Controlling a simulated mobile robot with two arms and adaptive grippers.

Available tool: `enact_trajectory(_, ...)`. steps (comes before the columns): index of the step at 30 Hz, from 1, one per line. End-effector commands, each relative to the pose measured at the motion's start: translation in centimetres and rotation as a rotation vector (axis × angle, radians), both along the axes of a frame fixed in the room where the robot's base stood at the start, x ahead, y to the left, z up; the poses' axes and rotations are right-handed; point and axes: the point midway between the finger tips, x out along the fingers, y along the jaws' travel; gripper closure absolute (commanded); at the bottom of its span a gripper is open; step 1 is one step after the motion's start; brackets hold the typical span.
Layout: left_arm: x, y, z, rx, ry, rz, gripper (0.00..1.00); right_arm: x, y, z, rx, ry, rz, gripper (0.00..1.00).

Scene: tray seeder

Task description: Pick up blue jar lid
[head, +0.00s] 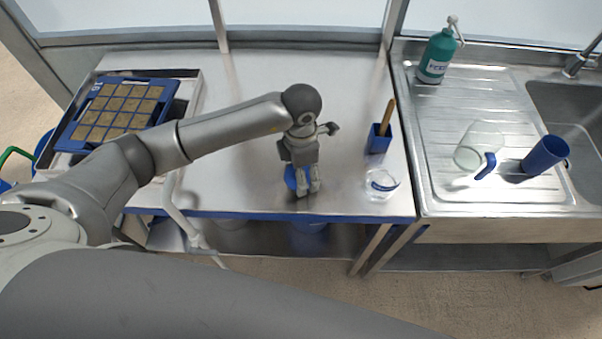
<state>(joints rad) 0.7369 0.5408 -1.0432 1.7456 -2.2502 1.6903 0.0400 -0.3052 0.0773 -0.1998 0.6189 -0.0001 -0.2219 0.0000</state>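A blue round thing, likely the blue jar lid (289,178), shows at the left side of my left gripper, near the front edge of the steel table. My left gripper (307,190) points down right over it and hides most of it. I cannot tell whether the fingers touch the lid or how far apart they are around it. A clear glass jar (381,187) with some blue on it stands to the right of the gripper, near the table's front edge. My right gripper is not in view.
A blue holder (379,139) with a wooden-handled tool stands behind the jar. A blue seed tray (70,137) lies at the left. At the right, the sink drainer holds a green bottle (437,56), a glass pitcher (478,148) and a blue cup (545,155). The table's middle back is clear.

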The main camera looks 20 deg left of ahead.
Motion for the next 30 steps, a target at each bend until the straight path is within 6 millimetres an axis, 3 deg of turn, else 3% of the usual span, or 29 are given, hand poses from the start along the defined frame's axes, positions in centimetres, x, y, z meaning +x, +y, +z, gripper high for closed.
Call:
enact_trajectory(1,0.01,-0.01,0.02,0.000,0.000,0.000,0.34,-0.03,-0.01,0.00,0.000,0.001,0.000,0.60)
enact_trajectory(9,-0.04,0.02,-0.06,0.000,0.001,0.000,0.67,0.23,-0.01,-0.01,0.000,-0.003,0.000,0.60)
enact_trajectory(15,-0.08,0.11,-0.21,0.004,0.003,0.001,0.83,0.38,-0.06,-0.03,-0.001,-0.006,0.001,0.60)
enact_trajectory(19,-0.11,0.18,-0.31,0.006,0.004,0.002,0.90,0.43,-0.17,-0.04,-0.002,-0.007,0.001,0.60)
enact_trajectory(30,-0.26,0.28,-0.55,0.009,0.009,0.002,0.96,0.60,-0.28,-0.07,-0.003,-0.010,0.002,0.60)
